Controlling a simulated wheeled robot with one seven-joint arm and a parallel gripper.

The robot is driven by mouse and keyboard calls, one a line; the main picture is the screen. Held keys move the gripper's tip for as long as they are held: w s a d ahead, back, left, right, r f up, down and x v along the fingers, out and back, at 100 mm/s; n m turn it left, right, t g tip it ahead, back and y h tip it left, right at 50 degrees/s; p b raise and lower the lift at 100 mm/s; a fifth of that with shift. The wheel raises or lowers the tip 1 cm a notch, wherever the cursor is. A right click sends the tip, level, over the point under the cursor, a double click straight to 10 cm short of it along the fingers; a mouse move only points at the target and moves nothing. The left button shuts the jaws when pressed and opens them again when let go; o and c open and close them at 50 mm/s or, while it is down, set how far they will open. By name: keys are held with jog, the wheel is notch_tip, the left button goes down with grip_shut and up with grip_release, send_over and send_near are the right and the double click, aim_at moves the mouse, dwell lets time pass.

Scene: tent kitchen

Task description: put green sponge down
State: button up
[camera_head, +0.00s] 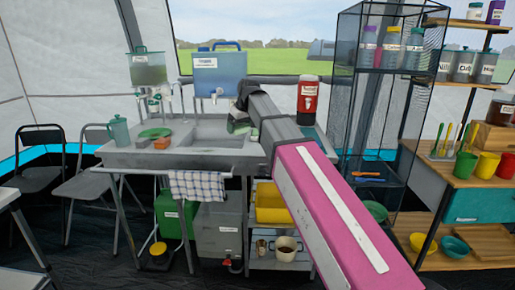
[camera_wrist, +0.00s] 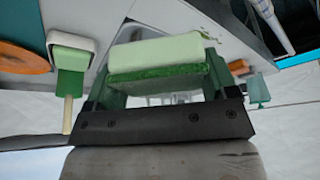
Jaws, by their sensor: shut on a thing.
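The green sponge (camera_wrist: 156,60), pale on one layer and dark green on the other, is between the two fingers of my gripper (camera_wrist: 160,72) in the wrist view. The gripper is shut on it. In the head view my gripper (camera_head: 241,122) is at the right part of the sink unit (camera_head: 150,158), near the basin (camera_head: 212,133). My arm hides part of that area, and the sponge is hard to make out there. I cannot tell whether the sponge touches the surface.
A red-labelled dispenser (camera_head: 308,98) stands to the right. A brush-like thing with a wooden handle (camera_wrist: 68,112) is beside my gripper.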

send_over(256, 148)
jog(key=f, duration=0.6)
jog(key=shift+s+d+f, duration=0.25)
jog(key=shift+d+f, duration=0.1)
jog(key=shift+f, duration=1.95)
jog(key=shift+f, duration=0.35)
jog(key=o, duration=0.8)
jog(key=shift+s+f, duration=0.1)
jog(key=shift+f, duration=0.05)
jog(key=shift+c, duration=0.2)
jog(key=shift+o, duration=0.2)
jog(key=shift+d+r, duration=0.1)
jog(key=shift+r, duration=0.45)
jog(key=v, duration=1.1)
jog(key=shift+r, duration=0.4)
jog(key=shift+d, duration=0.1)
